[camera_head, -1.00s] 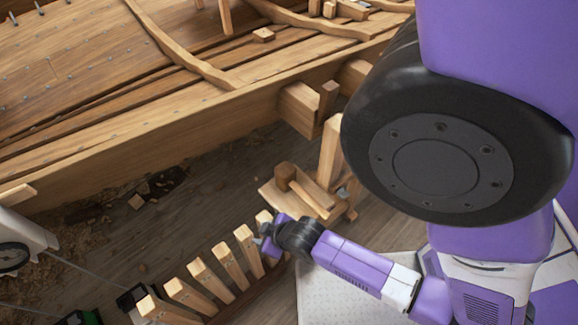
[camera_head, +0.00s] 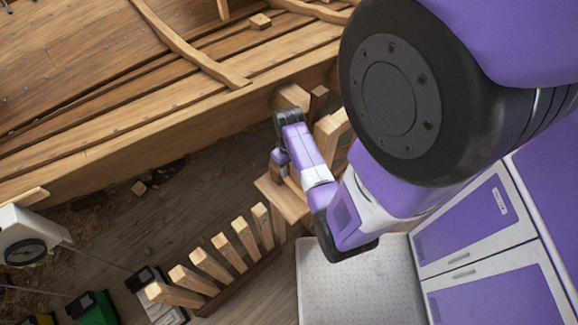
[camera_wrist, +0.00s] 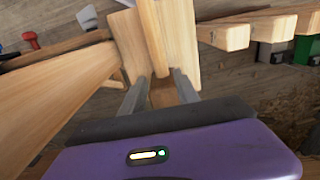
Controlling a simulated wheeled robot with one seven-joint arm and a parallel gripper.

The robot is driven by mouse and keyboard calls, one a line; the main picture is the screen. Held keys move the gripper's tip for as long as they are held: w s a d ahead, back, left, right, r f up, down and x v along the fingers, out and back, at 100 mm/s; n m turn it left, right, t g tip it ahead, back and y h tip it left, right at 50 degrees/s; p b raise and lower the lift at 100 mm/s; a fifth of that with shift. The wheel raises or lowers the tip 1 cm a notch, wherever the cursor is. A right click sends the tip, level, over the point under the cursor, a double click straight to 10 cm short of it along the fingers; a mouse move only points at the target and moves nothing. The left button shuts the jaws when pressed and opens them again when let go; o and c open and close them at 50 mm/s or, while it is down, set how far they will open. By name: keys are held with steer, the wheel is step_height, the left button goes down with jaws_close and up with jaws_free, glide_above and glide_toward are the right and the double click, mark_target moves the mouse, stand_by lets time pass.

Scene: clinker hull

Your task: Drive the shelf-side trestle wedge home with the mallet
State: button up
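My gripper (camera_head: 279,160) is low over the small wooden shelf board (camera_head: 283,204), close to the trestle. In the head view earlier, the mallet lay on this board; now my wrist and gripper cover that spot. In the wrist view, my gripper's two fingers (camera_wrist: 162,80) stand apart, with a darker piece of wood (camera_wrist: 163,94) between them. I cannot tell whether that is part of the mallet or whether the fingers press on it. A dark upright block (camera_head: 318,98), possibly a wedge, stands beside a beam end (camera_head: 292,97) at the hull.
A row of upright wooden slats (camera_head: 225,250) stands in front, left of my base. The planked hull (camera_head: 150,110) fills the back. The floor between is mostly open.

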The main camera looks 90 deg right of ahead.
mark_target(289, 179)
step_height(289, 179, down, 6)
steer(key=b, duration=0.4)
steer(key=shift+r+b, duration=0.15)
steer(key=shift+b, duration=0.25)
steer(key=shift+f+b, duration=0.55)
steer(key=shift+f, duration=0.7)
jaws_close()
steer(key=shift+r+p, duration=0.75)
steer(key=shift+p, duration=0.15)
stand_by(0.5)
